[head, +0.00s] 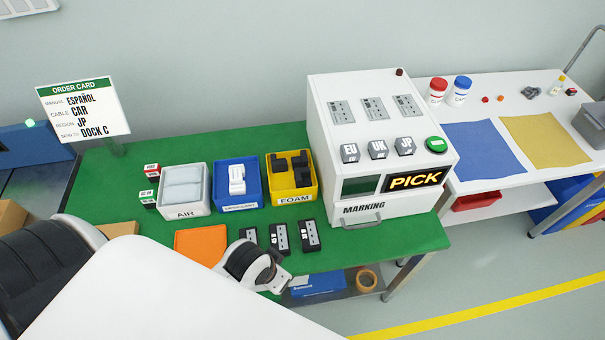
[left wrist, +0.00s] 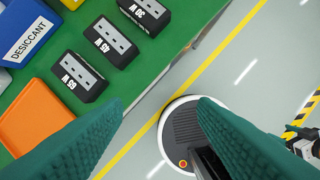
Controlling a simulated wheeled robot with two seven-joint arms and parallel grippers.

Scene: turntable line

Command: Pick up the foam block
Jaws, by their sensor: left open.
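Black foam blocks (head: 286,163) lie in the yellow bin labelled FOAM (head: 294,200), on the green table left of the marking machine. In the left wrist view only a yellow corner of that bin (left wrist: 72,4) shows, and no foam. My left gripper (left wrist: 158,106) is open, with its two teal fingers apart and nothing between them. The head view shows my left wrist (head: 250,262) over the table's front edge, in front of the bins and apart from the foam.
A blue desiccant bin (head: 258,190) and a white AIR bin (head: 185,211) stand left of the foam bin. Several black devices (head: 309,236) and an orange tray (head: 200,243) lie in front. The white marking machine (head: 355,155) rises close to its right.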

